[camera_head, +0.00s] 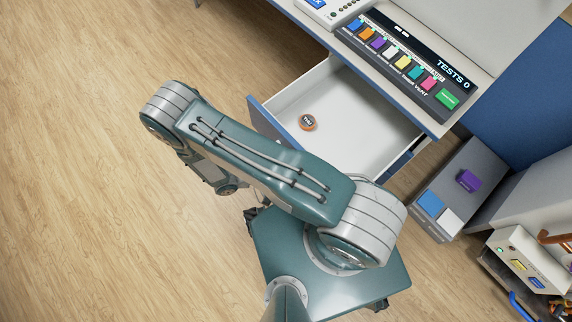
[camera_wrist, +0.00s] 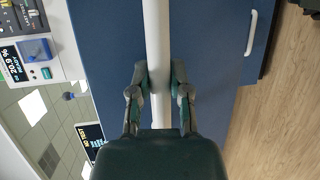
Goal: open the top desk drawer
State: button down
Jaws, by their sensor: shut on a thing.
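The top desk drawer stands pulled out in the head view, with its pale inside (camera_head: 350,115) showing. Its blue front (camera_head: 265,122) is partly hidden behind my arm. In the wrist view, the blue drawer front (camera_wrist: 105,60) fills the middle, with a long white handle (camera_wrist: 157,30) across it. My gripper (camera_wrist: 160,75) is shut on this handle, one finger on each side. In the head view my gripper is hidden by my arm.
A panel with coloured blocks (camera_head: 405,62) sits on the desk above. A grey box with coloured blocks (camera_head: 455,190) stands at right. A second white handle (camera_wrist: 251,33) shows in the wrist view. The wooden floor (camera_head: 90,200) at left is clear.

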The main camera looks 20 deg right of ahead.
jog(key=shift+s+a+f, duration=0.1)
jog(key=shift+f, duration=0.05)
jog(key=c, duration=0.6)
grip_release()
jog(key=shift+a, duration=0.15)
jog(key=shift+o, duration=0.2)
jog(key=a+r, duration=0.2)
jog(key=a, duration=0.9)
jog(key=shift+a, duration=0.4)
jog(key=shift+r, duration=0.15)
